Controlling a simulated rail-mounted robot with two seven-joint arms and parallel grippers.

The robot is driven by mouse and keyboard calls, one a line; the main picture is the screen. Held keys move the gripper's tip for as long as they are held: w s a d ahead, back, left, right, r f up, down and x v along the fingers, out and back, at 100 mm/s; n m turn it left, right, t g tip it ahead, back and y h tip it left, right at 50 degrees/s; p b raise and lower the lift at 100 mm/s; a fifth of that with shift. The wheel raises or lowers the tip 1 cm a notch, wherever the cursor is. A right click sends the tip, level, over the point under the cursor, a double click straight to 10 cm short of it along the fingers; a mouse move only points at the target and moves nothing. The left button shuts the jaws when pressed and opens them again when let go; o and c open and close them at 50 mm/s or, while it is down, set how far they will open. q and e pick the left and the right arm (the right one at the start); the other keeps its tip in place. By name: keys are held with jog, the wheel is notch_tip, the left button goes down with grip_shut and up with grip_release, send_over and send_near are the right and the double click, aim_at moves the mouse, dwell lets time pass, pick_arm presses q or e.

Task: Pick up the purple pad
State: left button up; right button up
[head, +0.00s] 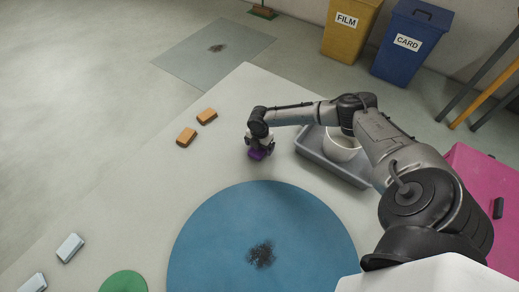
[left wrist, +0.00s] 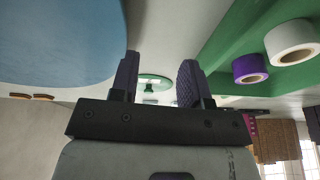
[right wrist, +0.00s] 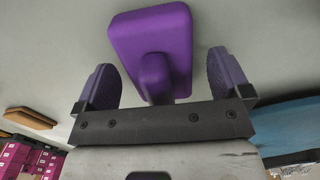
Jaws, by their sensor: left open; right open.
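The purple pad (head: 256,155) lies on the pale floor area in the head view, just under my right gripper (head: 260,148). In the right wrist view the pad (right wrist: 165,35) is a rounded purple block with a raised grip (right wrist: 153,76). The open fingers of my right gripper (right wrist: 165,85) stand on either side of this grip, with a gap on each side. My left gripper (left wrist: 158,82) is open and empty in the left wrist view, and it does not show in the head view.
A grey tray (head: 312,152) with a white bucket (head: 340,148) stands right of the pad. Two orange-brown blocks (head: 207,116) lie to its left. A large blue disc (head: 215,240) with a dark smudge (head: 260,254) lies in front. A pink surface (head: 485,190) is at far right.

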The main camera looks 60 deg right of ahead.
jog(key=shift+f, duration=0.1)
jog(key=shift+c, duration=0.2)
jog(key=c, duration=1)
jog(key=r, duration=0.1)
jog(key=r+p, duration=0.1)
jog(key=r, duration=0.1)
jog(key=r+p, duration=0.1)
jog(key=r, duration=0.1)
jog(key=shift+s+d, duration=0.35)
jog(key=shift+s, duration=0.05)
jog(key=shift+s+d+r+p, duration=0.6)
jog(key=shift+s+d+r, duration=0.45)
jog(key=shift+s, duration=0.35)
jog(key=shift+s+d+r+p, duration=0.65)
jog(key=shift+s+d+r, duration=0.35)
jog(key=shift+s, duration=0.45)
jog(key=shift+s+d+r+p, duration=0.6)
jog(key=shift+s+d+r, duration=0.45)
jog(key=shift+s, duration=0.35)
jog(key=shift+f, duration=0.1)
